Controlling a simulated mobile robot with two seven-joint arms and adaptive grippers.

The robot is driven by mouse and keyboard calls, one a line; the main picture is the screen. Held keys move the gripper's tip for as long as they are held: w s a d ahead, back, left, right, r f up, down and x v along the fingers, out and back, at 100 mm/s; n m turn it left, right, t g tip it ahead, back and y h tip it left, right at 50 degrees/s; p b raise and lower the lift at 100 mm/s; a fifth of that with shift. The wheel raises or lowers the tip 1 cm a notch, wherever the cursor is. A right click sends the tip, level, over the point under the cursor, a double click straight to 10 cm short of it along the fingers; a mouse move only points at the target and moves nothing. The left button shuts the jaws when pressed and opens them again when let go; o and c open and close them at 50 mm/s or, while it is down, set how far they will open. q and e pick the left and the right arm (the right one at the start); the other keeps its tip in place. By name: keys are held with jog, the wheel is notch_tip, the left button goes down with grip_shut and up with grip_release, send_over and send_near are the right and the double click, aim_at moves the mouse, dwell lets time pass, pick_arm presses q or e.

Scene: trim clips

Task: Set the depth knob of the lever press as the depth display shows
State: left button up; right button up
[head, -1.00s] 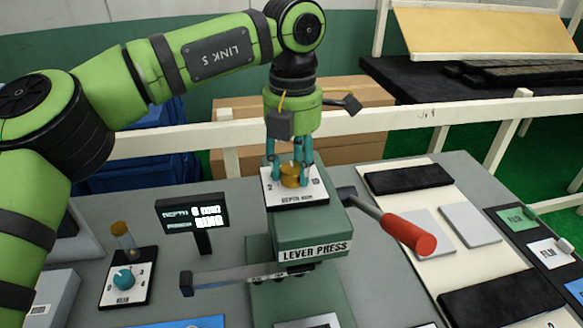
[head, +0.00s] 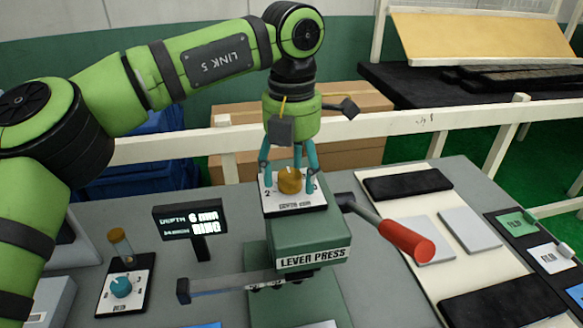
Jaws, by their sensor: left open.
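The lever press (head: 310,242) is a green block with a red-handled lever (head: 406,240) on its right. On its top plate sits the yellow depth knob (head: 290,180), with dial marks around it; a "2" shows at the left. My left gripper (head: 288,184) points straight down over the knob. Its teal fingers are spread open around the knob, apart from it. The depth display (head: 190,220) stands left of the press and reads "DEPTH 6 MM", with a second line that seems to end in "RING". My right gripper is out of view.
A second dial with a blue knob (head: 121,287) lies at the left of the grey table (head: 100,225). Black pads (head: 408,184) and grey plates (head: 470,229) lie on a cream board at right. A white rail (head: 420,122) runs behind the table.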

aim_at(292, 174)
pick_arm(q)
jog(key=shift+r, duration=0.1)
notch_tip(292, 174, up, 12)
dwell(0.5)
